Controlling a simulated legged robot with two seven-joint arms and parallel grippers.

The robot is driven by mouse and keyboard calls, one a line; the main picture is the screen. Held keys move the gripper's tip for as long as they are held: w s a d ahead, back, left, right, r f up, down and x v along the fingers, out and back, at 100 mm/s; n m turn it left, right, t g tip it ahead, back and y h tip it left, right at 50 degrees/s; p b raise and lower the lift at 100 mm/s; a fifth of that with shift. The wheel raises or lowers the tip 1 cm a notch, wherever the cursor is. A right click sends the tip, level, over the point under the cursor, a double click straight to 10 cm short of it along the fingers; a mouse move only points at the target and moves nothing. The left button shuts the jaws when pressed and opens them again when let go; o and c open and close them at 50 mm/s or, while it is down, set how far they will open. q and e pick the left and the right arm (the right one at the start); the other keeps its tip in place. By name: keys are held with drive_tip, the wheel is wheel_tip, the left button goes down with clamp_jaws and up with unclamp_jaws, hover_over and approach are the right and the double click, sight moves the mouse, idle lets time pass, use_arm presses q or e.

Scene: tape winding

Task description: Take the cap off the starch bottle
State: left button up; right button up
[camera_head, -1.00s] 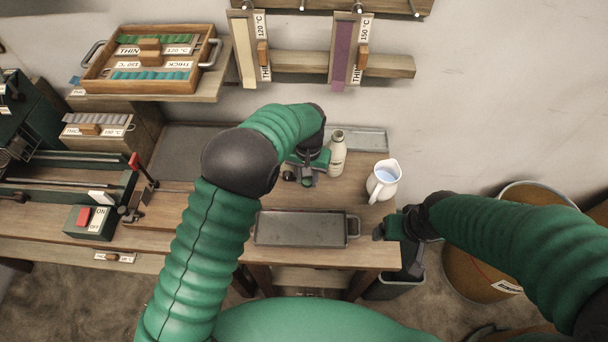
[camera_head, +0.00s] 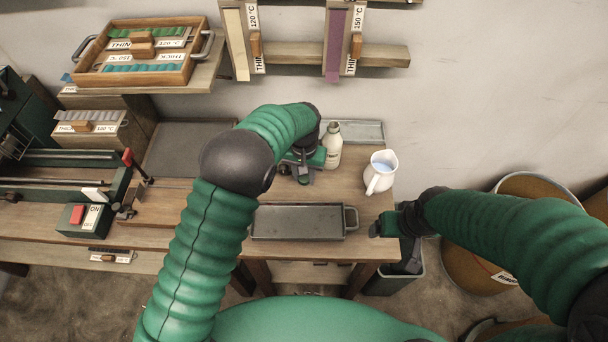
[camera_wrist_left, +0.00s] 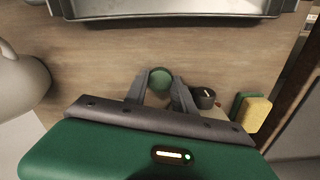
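The starch bottle (camera_head: 332,147), cream-coloured, stands upright at the back of the bench. Its narrow top looks pale, with no cap visible on it. My left gripper (camera_head: 304,178) is beside the bottle, to its left and nearer me. In the left wrist view, its two fingers (camera_wrist_left: 162,82) close around a small round green cap (camera_wrist_left: 160,79), apart from the bottle. The bottle is not visible in that view. My right gripper (camera_head: 384,226) hangs at the bench's front right corner, and its fingers are unclear.
A white jug (camera_head: 381,172) with pale liquid stands right of the bottle. A metal tray (camera_head: 298,222) lies in front. A small dark pot (camera_wrist_left: 203,97) and a yellow-green sponge (camera_wrist_left: 255,114) are close to the left fingers. A shallow tray (camera_head: 361,131) lies behind the bottle.

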sight(305, 177)
use_arm(q)
wheel_tip(305, 177, up, 5)
drive_tip(key=shift+w+d+f+p, duration=0.1)
drive_tip(key=shift+w+f+p, duration=0.1)
drive_tip(key=shift+p, duration=0.15)
wheel_tip(305, 177, up, 7)
drive_tip(key=s+a+n+t+p, duration=0.2)
drive_tip(key=s+a, duration=1.6)
drive_tip(key=s, duration=0.2)
drive_tip(key=shift+r+n+p, duration=0.2)
drive_tip(key=shift+n+p, duration=0.1)
use_arm(e)
drive_tip(key=r, duration=0.2)
drive_tip(key=shift+w+d+r, duration=0.2)
drive_tip(key=shift+w+r, duration=0.1)
drive_tip(key=shift+r, duration=0.05)
use_arm(q)
drive_tip(key=shift+s+a, duration=0.1)
drive_tip(key=shift+a, duration=0.15)
use_arm(e)
drive_tip(key=shift+a, duration=0.3)
